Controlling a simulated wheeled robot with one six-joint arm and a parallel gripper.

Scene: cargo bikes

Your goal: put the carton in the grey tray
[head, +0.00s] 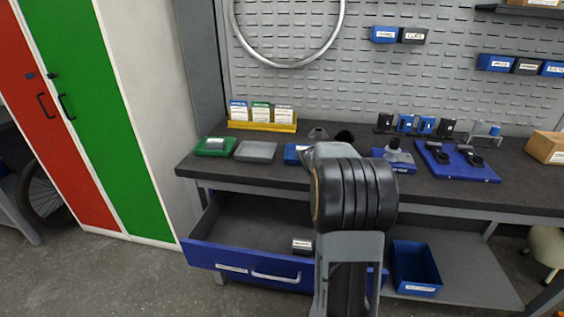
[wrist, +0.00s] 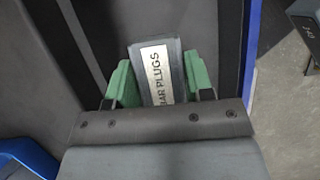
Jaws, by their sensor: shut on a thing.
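The carton, a grey box with a white label reading "BAR PLUGS", shows in the wrist view (wrist: 160,72). It stands between the green fingertips of my gripper (wrist: 161,85), which is shut on it. A small dark grey box with a pale label, apparently this carton, shows in the head view (head: 302,245) inside the open drawer, near its front. My gripper is hidden behind my arm there. The grey tray (head: 256,151) lies on the bench top at the left and looks empty.
The open blue-fronted drawer (head: 222,259) juts out below the bench. A green tray (head: 214,148) holding a pale item and a partly hidden blue tray (head: 292,154) flank the grey tray. A yellow rack (head: 262,125) stands behind. A blue bin (head: 415,268) is on the lower shelf.

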